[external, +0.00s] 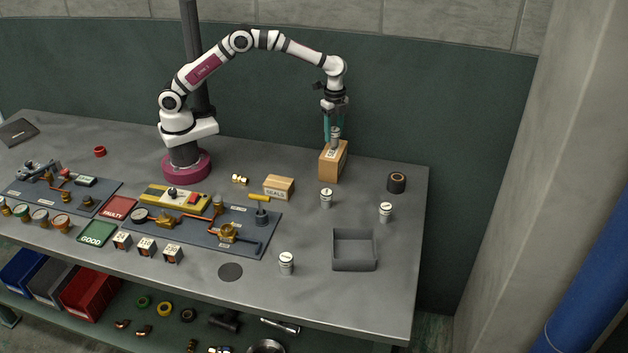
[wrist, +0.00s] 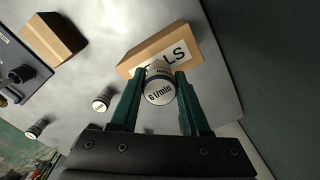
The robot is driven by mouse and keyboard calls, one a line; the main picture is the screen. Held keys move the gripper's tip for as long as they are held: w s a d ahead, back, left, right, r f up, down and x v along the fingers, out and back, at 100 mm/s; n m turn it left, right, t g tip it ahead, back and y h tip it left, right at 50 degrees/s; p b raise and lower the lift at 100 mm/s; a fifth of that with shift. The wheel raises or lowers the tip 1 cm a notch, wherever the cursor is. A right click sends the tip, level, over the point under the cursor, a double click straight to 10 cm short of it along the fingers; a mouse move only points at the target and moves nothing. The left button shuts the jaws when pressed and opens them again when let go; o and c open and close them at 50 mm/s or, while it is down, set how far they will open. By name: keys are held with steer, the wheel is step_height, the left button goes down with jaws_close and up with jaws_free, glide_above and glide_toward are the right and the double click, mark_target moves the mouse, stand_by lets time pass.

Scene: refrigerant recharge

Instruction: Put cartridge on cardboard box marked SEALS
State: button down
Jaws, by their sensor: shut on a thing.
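My gripper (external: 334,126) points down over the tall cardboard box (external: 332,165) at the back right. It is shut on a white cartridge (wrist: 159,92), whose end reads "6 l/min" in the wrist view. The cartridge (external: 335,143) is upright at the top of this box; I cannot tell whether it touches. The tall box (wrist: 150,54) has a white label ending in "LS", its first letters hidden by the cartridge and fingers. A lower, wider box (external: 279,188) reads SEALS in the external view and stands left of the tall one.
Other white cartridges stand nearby: one in front of the tall box (external: 326,198), one further right (external: 385,212) and one near the front (external: 286,264). A black-sided roll (external: 397,183) and an open grey tray (external: 355,264) are on the right. A blue-grey fixture plate (external: 255,218) lies left.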

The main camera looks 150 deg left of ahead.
steer(key=shift+f, duration=0.85)
steer(key=shift+f, duration=0.1)
steer(key=shift+c, duration=1.9)
jaws_free()
